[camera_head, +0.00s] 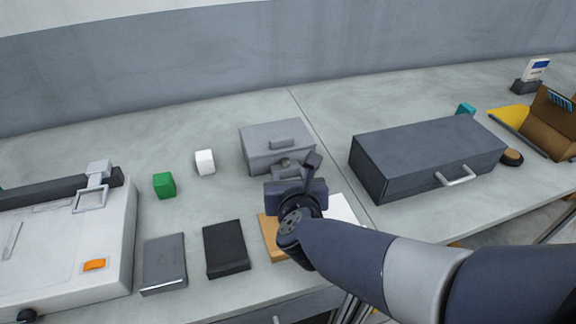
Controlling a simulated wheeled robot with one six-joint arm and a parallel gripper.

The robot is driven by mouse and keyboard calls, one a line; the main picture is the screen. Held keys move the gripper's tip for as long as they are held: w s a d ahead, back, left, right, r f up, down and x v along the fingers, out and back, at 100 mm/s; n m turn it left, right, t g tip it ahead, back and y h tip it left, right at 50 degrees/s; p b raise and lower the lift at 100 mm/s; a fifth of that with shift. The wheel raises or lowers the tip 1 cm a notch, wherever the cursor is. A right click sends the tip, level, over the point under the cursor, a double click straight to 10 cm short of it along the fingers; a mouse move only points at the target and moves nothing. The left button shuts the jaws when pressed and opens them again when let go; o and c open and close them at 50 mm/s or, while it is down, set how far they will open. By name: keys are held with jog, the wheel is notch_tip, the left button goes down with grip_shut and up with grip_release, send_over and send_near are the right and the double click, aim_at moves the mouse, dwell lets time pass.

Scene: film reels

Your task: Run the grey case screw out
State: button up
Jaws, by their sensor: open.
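One dark finger shows to the right and the jaws are open. A small grey part shows at the case front by the gripper, but I cannot tell whether it is the case screw. The gripper and wrist hide much of that area, and I cannot tell if the jaws touch anything.
A dark drawer box (425,145) stands to the right. A white machine (75,240) stands at the left. Green (164,185) and white (205,162) cubes lie left of the case. Grey (164,263) and black (226,248) flat boxes lie near the front edge.

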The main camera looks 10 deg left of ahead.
aim_at(286, 163)
jog(key=b+x, duration=0.1)
jog(key=x, duration=0.6)
jog(key=shift+w+f, duration=0.2)
jog(key=shift+w, duration=0.1)
jog(key=shift+c, duration=0.3)
grip_shut()
